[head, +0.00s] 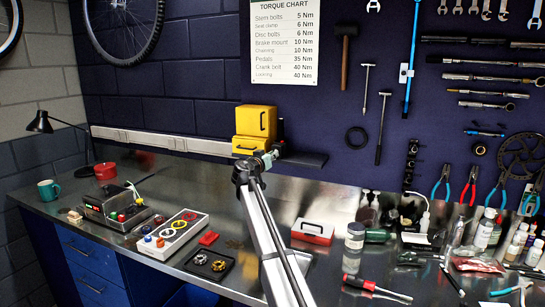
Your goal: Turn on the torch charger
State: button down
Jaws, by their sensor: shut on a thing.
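My gripper (268,158) is at the far end of my arm, in front of the lower yellow case (250,147) and by a dark shelf (305,159). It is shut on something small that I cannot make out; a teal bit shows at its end. No torch charger is clearly identifiable. A grey device (112,207) with red and green knobs stands on the left of the bench, with a pale cable behind it. A light panel (172,236) with blue, red and yellow round controls lies in front of it. Their switch states are too small to tell.
On the metal bench are a red bowl (106,171), a teal mug (48,190), a black tray (209,264) with round parts, a red-and-white box (312,233) and a screwdriver (375,289). Bottles crowd the right. Tools hang on the wall. The bench behind the panel is fairly clear.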

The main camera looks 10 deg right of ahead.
aim_at(273, 147)
jog(key=shift+r, duration=0.15)
jog(key=r+g+y+p, duration=0.1)
jog(key=g+p, duration=0.1)
jog(key=g+y+p, duration=0.2)
jog(key=r+g+y+p, duration=0.1)
jog(key=g+p, duration=0.1)
jog(key=shift+w+r+g, duration=0.25)
jog(key=shift+r+g, duration=0.1)
jog(key=shift+g, duration=0.05)
jog(key=shift+d+r+n+g+y+p, duration=0.15)
jog(key=shift+n+g+y+p, duration=0.15)
jog(key=shift+g+y, duration=0.4)
